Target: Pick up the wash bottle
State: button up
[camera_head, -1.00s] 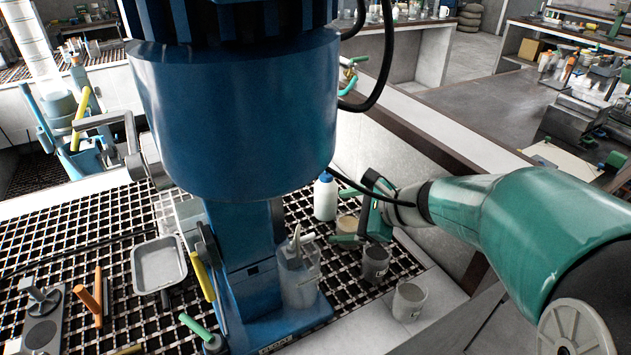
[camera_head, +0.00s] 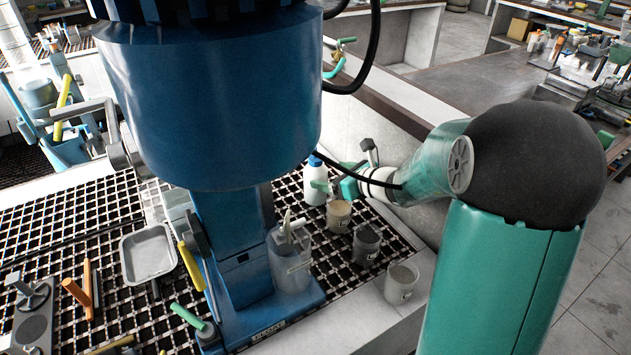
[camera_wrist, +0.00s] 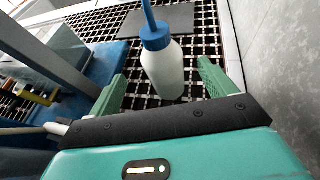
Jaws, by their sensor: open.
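The wash bottle (camera_head: 315,182) is white with a blue cap and stands upright on the grating, right of the blue machine's column. In the wrist view the bottle (camera_wrist: 164,72) shows its blue cap and blue spout, lying ahead of and between the green fingers. My gripper (camera_wrist: 160,88) is open, with one finger on each side of the bottle. In the head view my gripper (camera_head: 338,186) is close to the bottle's right side and partly hidden by my wrist. I cannot tell whether a finger touches the bottle.
A tan-filled cup (camera_head: 339,218), a dark grey cup (camera_head: 366,246) and another grey cup (camera_head: 401,284) stand near the bottle. The blue flotation machine (camera_head: 215,110) rises on the left, with a clear vessel (camera_head: 289,262) at its base. A pale wall (camera_head: 365,130) stands behind.

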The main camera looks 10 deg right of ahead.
aim_at(324, 173)
jog(key=x, duration=0.5)
jog(key=c, duration=0.8)
jog(key=shift+w, duration=0.1)
